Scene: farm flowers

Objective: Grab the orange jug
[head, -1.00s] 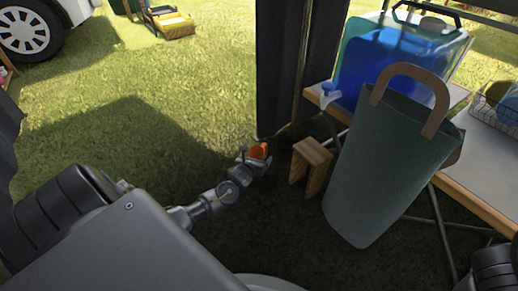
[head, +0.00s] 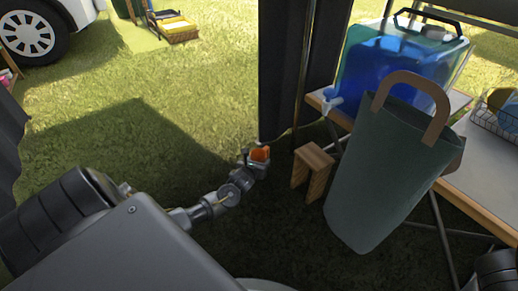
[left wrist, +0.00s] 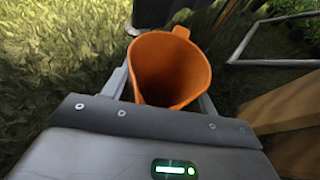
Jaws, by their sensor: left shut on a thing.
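The orange jug (head: 260,153) is small in the middle of the head view, at the end of my left arm. In the left wrist view the orange jug (left wrist: 168,68) fills the space between the fingers, with its open mouth facing the camera and its handle at the upper right. My left gripper (head: 256,158) is shut on the jug. The gripper body (left wrist: 160,120) hides the lower part of the jug in the wrist view.
A wooden stool (head: 312,168) stands just right of the jug. A green bag (head: 380,175) with brown handles is beside a table (head: 480,180) holding a blue water container (head: 390,70). A dark post (head: 278,70) rises behind the jug. Grass (head: 180,90) to the left is open.

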